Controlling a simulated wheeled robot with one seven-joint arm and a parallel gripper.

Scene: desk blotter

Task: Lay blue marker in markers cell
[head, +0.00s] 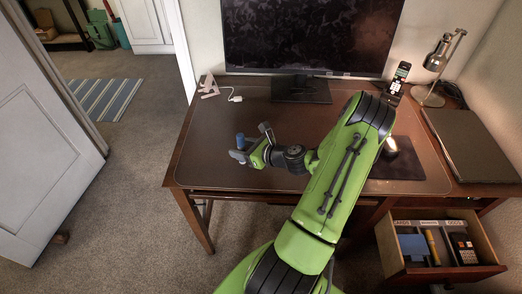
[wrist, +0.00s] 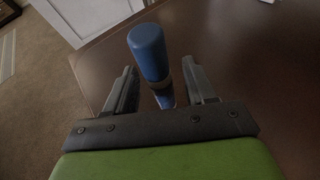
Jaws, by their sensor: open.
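The blue marker (wrist: 149,52) stands near the left part of the desk, seemingly upright, and shows in the head view as a small blue cylinder (head: 240,141). My gripper (head: 253,145) is low over the desk beside it. In the wrist view my gripper (wrist: 160,78) is open, with the marker's lower part in line with the gap between the two fingers. I see no finger touching it. The open drawer (head: 440,272) at lower right has divided cells with labels along the back. A yellow marker-like item (head: 432,247) lies in its middle cell; the label text is too small to read.
The drawer also holds a blue item (head: 412,248) at left and a dark calculator (head: 463,247) at right. A monitor (head: 300,40), phone (head: 398,78), lamp (head: 437,70) and closed laptop (head: 475,140) stand on the desk.

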